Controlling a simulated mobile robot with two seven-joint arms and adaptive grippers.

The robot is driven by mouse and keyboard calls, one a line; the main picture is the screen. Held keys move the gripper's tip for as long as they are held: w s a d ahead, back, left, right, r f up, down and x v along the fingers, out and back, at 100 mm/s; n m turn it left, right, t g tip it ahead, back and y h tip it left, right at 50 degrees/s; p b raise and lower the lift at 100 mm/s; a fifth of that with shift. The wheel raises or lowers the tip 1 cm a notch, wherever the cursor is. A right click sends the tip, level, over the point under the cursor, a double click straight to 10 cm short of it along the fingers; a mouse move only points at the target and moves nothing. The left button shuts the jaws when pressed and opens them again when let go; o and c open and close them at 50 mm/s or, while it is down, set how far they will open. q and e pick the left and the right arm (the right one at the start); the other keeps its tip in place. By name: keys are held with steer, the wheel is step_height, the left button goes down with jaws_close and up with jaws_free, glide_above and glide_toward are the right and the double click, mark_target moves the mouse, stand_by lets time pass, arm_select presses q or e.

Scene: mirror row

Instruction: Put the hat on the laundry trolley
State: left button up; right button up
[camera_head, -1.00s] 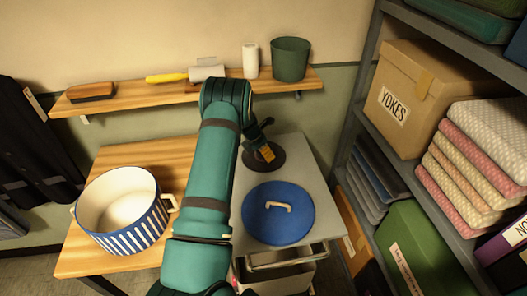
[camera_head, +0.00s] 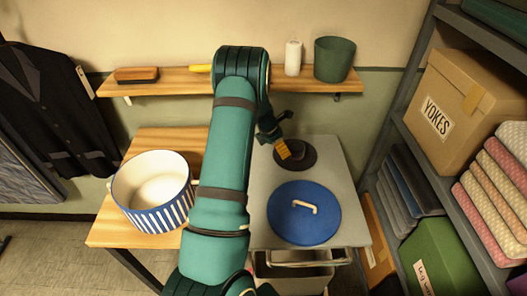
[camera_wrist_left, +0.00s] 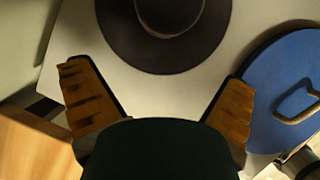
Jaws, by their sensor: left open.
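The dark brown brimmed hat (camera_head: 303,157) lies on the grey top of the trolley (camera_head: 340,178), behind the blue lid (camera_head: 304,228). In the left wrist view the hat (camera_wrist_left: 165,55) lies brim down, its crown cut off by the top edge. My left gripper (camera_head: 285,150) is at the hat's left side in the head view, partly covering it. In the wrist view my left gripper (camera_wrist_left: 157,78) is open, with its orange finger pads apart and nothing between them. The hat is ahead of the fingertips. My right gripper is not in view.
The blue lid stands close to one finger in the wrist view. A striped pot (camera_head: 150,200) stands on the wooden table (camera_head: 150,143) at left. A wall shelf (camera_head: 180,85) holds a brush (camera_head: 137,75) and a green pot (camera_head: 334,60). A loaded rack (camera_head: 410,130) borders the trolley's right.

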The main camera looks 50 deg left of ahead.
arm_select(q)
steer(key=s, duration=0.2)
steer(key=s+a, duration=0.1)
steer(key=s, duration=0.3)
steer(key=shift+s+a, duration=0.1)
steer(key=shift+a, duration=0.25)
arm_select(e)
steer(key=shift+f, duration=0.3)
